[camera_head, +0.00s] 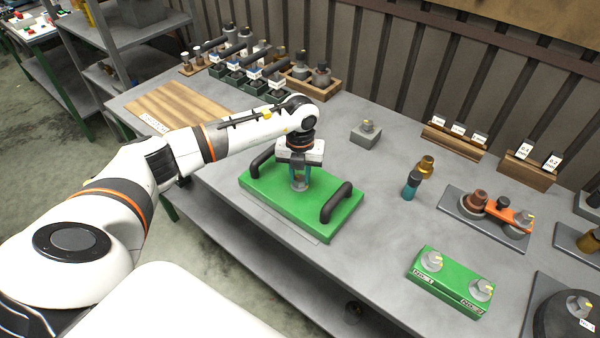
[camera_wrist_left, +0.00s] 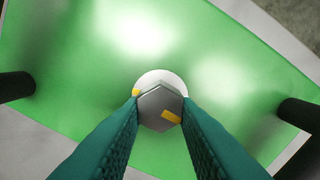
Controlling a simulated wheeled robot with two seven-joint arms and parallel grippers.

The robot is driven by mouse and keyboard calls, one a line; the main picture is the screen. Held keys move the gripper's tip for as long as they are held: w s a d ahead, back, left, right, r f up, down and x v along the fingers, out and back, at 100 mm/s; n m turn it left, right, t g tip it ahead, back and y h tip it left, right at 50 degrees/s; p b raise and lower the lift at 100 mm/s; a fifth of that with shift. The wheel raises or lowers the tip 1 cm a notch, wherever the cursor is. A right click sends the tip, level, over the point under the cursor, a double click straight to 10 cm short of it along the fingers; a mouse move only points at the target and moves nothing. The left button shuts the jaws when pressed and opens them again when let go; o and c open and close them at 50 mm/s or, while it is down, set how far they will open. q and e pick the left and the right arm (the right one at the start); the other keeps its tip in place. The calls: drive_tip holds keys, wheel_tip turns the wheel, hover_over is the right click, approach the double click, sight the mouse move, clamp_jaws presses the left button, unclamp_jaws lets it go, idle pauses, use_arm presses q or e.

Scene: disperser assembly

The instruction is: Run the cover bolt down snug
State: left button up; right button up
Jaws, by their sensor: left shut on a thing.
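The green cover plate (camera_head: 283,211) with two black handles lies on the grey workbench. My left gripper (camera_head: 299,183) points down over the middle of the plate. Its teal fingers (camera_wrist_left: 160,112) are shut on the grey hex head of the cover bolt (camera_wrist_left: 158,104), which has a yellow mark on top. A pale round collar or washer (camera_wrist_left: 160,78) shows around the bolt on the plate. In the head view the bolt (camera_head: 300,186) shows between the fingertips. I cannot tell whether the head touches the plate. My right gripper is not in view.
A green block with two hex bolts (camera_head: 446,287) stands at the front right. A teal-and-black piece (camera_head: 411,185) and a brass piece (camera_head: 425,166) stand right of the plate. A grey block (camera_head: 366,133) is behind it. The plate's handles (camera_head: 336,202) flank my gripper.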

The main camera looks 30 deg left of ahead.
use_arm(q)
drive_tip(key=m+b, duration=0.3)
drive_tip(key=m, duration=0.1)
drive_tip(key=shift+w+f+m, duration=0.1)
drive_tip(key=shift+m, duration=0.2)
drive_tip(key=m+b, duration=0.3)
drive_tip(key=m, duration=0.2)
drive_tip(key=shift+d+b, duration=0.2)
drive_tip(key=shift+b, duration=0.2)
drive_tip(key=m+b, duration=0.2)
drive_tip(key=m, duration=0.3)
drive_tip(key=shift+d+b, duration=0.1)
drive_tip(key=shift+b, duration=0.2)
drive_tip(key=m+b, duration=0.1)
drive_tip(key=m, duration=0.1)
drive_tip(key=m+b, duration=0.1)
drive_tip(key=m, duration=0.1)
drive_tip(key=shift+s+m, duration=0.2)
drive_tip(key=shift+m, duration=0.2)
drive_tip(key=shift+r, duration=0.2)
drive_tip(key=o, duration=1)
